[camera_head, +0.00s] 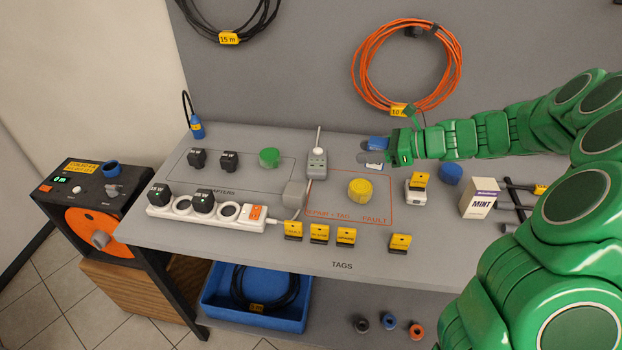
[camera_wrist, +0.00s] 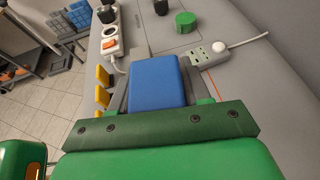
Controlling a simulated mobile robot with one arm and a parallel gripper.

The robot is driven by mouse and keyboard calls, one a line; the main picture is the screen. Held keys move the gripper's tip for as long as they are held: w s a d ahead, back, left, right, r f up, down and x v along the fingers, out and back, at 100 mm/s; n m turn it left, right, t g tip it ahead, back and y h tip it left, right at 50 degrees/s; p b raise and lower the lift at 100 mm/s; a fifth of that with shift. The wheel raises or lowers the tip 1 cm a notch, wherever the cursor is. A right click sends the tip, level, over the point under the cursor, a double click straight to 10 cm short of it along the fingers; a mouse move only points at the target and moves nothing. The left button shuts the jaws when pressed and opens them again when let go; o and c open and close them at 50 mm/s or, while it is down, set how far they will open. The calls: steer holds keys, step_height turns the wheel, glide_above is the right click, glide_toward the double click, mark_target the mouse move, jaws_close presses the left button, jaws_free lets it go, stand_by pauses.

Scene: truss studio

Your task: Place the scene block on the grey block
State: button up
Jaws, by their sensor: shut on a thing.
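My gripper (camera_head: 377,151) is shut on a blue block (camera_head: 379,142), which I take for the scene block. In the wrist view the blue block (camera_wrist: 158,82) fills the space between the fingers; its underside is hidden. A white patch shows below it in the head view. A plain grey block (camera_head: 295,194) sits left of my gripper, near the right end of the power strip. A grey socket block (camera_head: 317,162) with a white cable stands behind it, also seen in the wrist view (camera_wrist: 207,55). My gripper is right of both, apart from them.
The white power strip (camera_head: 185,212) with black plugs lies at the front left. A yellow round piece (camera_head: 360,191) sits in the FAULT outline. Yellow tags (camera_head: 319,233) line the front edge. A green round piece (camera_head: 269,157) stands behind. A MINT box (camera_head: 480,198) stands right.

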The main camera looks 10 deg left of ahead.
steer(key=s+a+r+n+g, duration=0.1)
steer(key=s+a+r, duration=0.1)
steer(key=s+a, duration=0.55)
steer(key=s+a+r+n+g, duration=0.1)
steer(key=s+a+r, duration=0.2)
steer(key=s+a, duration=0.4)
glide_above(288, 188)
steer(key=shift+s+d+f, duration=0.1)
steer(key=shift+f, duration=2.4)
steer(key=shift+s+f, duration=0.1)
steer(key=shift+f, duration=2.35)
steer(key=shift+w+f, duration=0.15)
steer(key=shift+f, duration=1.6)
steer(key=shift+f, duration=0.15)
steer(key=o, duration=1.1)
